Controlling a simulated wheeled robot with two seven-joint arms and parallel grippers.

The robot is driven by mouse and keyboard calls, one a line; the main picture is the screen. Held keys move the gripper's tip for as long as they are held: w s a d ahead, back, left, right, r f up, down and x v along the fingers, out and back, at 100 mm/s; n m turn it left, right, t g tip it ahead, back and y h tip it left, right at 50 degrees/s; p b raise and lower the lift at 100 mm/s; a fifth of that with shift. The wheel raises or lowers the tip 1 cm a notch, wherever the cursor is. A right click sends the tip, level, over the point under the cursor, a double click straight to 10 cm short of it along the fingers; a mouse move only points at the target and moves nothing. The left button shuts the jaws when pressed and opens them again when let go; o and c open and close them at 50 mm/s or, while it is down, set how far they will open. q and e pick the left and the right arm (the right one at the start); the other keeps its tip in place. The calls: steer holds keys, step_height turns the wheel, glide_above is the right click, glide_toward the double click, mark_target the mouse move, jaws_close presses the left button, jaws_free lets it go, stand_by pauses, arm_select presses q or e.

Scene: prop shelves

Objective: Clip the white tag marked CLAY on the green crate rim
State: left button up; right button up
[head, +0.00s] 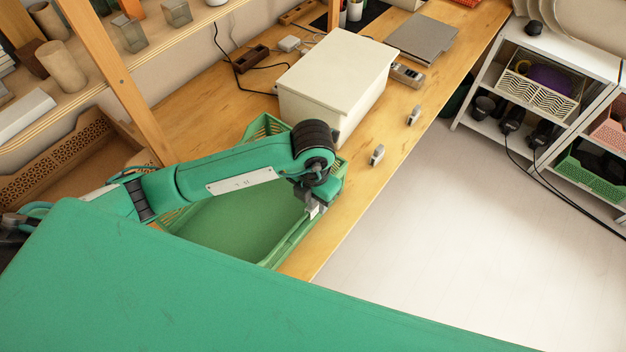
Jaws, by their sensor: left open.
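The green crate (291,243) sits on the wooden table, with slotted end walls and an empty-looking floor. My left arm reaches across it from the left and hides part of it. My left gripper (314,208) is open and points down at the crate's right-hand rim. A small white piece, probably the tag (315,212), shows at the fingertips against that rim. It is too small to read any marking, and I cannot tell whether it is seated on the rim. My right gripper is out of view.
A white lidded box (335,75) stands just behind the crate. Two small grey clip-like pieces (377,155) (413,115) stand near the table's front edge. A grey flat case (422,40) lies farther back. A wooden shelf post (115,80) rises at the left.

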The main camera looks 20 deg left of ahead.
arm_select(q)
step_height(320, 180, up, 11)
steer(key=b, duration=0.1)
stand_by(0.3)
stand_by(0.5)
